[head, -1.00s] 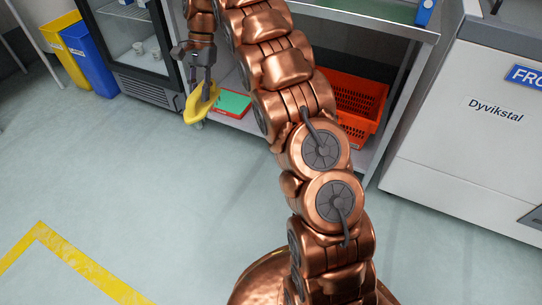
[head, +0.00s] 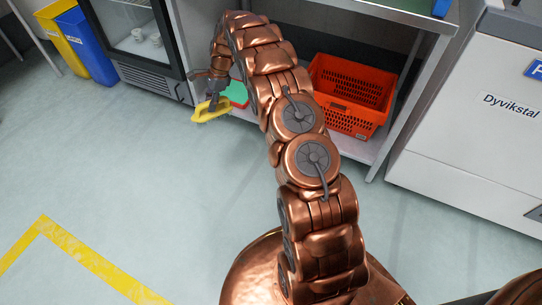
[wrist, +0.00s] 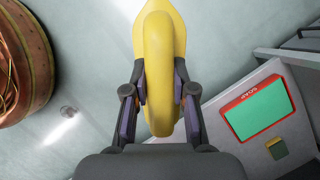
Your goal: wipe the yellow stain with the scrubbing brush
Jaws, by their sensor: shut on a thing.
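My gripper (wrist: 160,100) is shut on a yellow, boat-shaped thing (wrist: 160,60), which I take to be the scrubbing brush. In the head view my gripper (head: 211,101) holds the brush (head: 211,112) in front of the lower shelf, near the fridge's front corner. Its bristles are hidden. I cannot make out a yellow stain for certain. A small olive and yellow patch (wrist: 277,147) lies on the shelf in the wrist view, too small to identify.
A red-framed green panel (wrist: 257,108) lies on the grey lower shelf (wrist: 218,108). An orange basket (head: 345,97) stands to the right. Left are a glass-door fridge (head: 150,75) and yellow (head: 52,22) and blue (head: 85,45) bins. The floor in front is clear.

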